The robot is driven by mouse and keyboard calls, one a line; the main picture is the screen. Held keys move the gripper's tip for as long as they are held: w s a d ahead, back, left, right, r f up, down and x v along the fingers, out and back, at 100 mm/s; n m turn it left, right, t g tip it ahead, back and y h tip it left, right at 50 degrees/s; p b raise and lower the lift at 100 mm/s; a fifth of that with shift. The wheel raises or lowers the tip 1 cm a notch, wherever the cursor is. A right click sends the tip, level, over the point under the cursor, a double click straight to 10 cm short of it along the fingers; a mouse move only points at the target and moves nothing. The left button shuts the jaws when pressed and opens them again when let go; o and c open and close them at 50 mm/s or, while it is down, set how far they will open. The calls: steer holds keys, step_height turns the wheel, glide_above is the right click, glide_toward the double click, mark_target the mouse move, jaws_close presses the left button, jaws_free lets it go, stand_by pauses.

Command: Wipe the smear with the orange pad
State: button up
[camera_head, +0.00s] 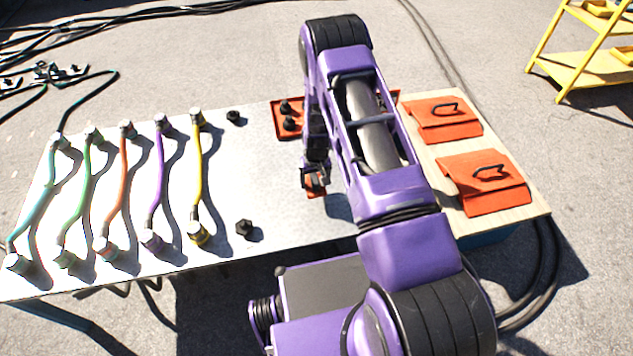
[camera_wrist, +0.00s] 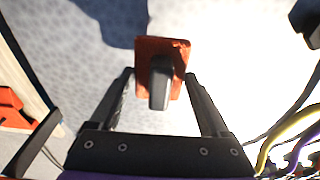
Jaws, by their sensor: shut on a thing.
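The orange pad (camera_wrist: 180,62) with its dark grip block is between the two fingers of my gripper (camera_wrist: 160,76) in the wrist view. My gripper is shut on it. In the head view my gripper (camera_head: 315,176) is over the metal table, right of the yellow cable, and a bit of the orange pad (camera_head: 316,192) shows under it. I cannot tell whether the pad touches the table. No smear can be made out in either view; my arm hides part of the table.
Several coloured cables (camera_head: 166,185) lie across the left of the metal table (camera_head: 275,190). Black caps (camera_head: 246,230) stand right of them. A red tray (camera_head: 277,130) with black parts is behind my gripper. Orange pouches (camera_head: 484,187) lie on the wooden board at right. A yellow shelf (camera_head: 590,68) stands beyond.

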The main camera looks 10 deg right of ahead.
steer(key=shift+r+p, duration=0.35)
steer(key=shift+r, duration=0.9)
